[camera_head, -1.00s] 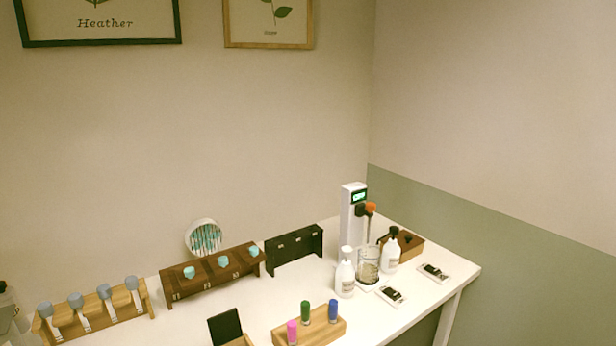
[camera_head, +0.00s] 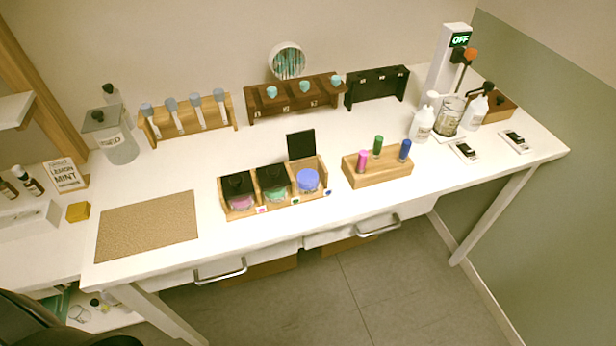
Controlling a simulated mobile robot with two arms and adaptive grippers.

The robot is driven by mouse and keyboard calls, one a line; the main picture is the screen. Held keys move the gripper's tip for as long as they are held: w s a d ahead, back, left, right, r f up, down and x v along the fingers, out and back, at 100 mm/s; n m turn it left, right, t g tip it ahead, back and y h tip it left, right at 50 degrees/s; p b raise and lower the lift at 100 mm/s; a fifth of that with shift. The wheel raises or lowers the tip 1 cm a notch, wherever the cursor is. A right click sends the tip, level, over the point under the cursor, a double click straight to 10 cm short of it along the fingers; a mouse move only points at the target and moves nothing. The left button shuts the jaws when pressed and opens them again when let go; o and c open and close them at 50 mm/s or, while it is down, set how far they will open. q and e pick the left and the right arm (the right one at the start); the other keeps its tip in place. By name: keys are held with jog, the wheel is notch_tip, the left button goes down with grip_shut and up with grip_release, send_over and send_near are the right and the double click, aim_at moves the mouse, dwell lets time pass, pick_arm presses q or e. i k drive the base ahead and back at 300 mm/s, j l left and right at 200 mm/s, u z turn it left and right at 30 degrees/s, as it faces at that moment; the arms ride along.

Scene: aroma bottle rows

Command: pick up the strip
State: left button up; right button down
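A round white holder (camera_head: 288,61) with several thin, pale teal-tipped strips stands at the back of the table against the wall. The strips are too small to tell apart, and I cannot tell which one the task means. Neither of my grippers is in view.
The white table (camera_head: 140,180) holds a brown rack (camera_head: 296,106) with teal-topped items in front of the holder, a black rack (camera_head: 377,88), and a light wooden rack (camera_head: 188,130). Nearer are a jar tray (camera_head: 272,205), a wooden block with coloured vials (camera_head: 377,177), and a tan mat (camera_head: 147,226).

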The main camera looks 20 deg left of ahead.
aim_at(218, 94)
jog(key=u, duration=1.5)
jog(key=k+j, duration=0.1)
jog(key=k+u, duration=0.05)
jog(key=k, duration=0.05)
